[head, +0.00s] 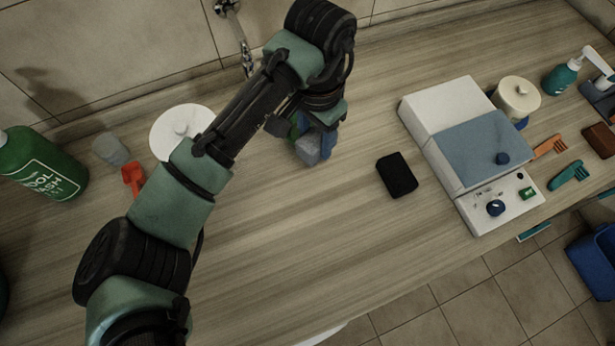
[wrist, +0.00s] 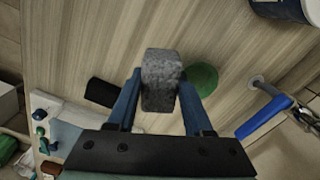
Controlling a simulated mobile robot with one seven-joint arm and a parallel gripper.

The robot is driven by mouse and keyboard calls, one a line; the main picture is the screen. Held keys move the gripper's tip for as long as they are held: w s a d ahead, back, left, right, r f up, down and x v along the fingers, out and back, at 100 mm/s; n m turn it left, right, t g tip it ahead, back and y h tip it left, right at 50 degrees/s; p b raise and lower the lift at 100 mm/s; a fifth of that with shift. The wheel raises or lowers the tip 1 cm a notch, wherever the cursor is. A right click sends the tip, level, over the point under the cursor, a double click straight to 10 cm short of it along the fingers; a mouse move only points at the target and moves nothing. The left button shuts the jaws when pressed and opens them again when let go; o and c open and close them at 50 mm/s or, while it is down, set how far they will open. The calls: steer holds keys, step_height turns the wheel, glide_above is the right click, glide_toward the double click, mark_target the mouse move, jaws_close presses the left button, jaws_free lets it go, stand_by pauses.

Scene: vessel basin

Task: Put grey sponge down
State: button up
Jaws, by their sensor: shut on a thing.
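The grey sponge (head: 307,152) is a rough block between the blue fingers of my gripper (head: 317,147), over the wooden counter (head: 290,235). In the wrist view, my gripper (wrist: 160,85) is shut on the sponge (wrist: 160,72), with one finger on each side of it. I cannot tell whether the sponge touches the counter. My arm hides part of the gripper in the head view.
A black block (head: 397,175) lies right of the gripper, near a white and blue box (head: 470,150). A green round thing (wrist: 203,78) is close beside the sponge. The counter's front middle is clear.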

steer(key=shift+s+a+f, duration=0.4)
steer(key=shift+a, duration=0.3)
step_height(320, 180, down, 10)
steer(key=shift+f+p, duration=0.1)
steer(key=shift+p, duration=0.6)
steer(key=o, duration=1.2)
steer(key=shift+f, duration=0.1)
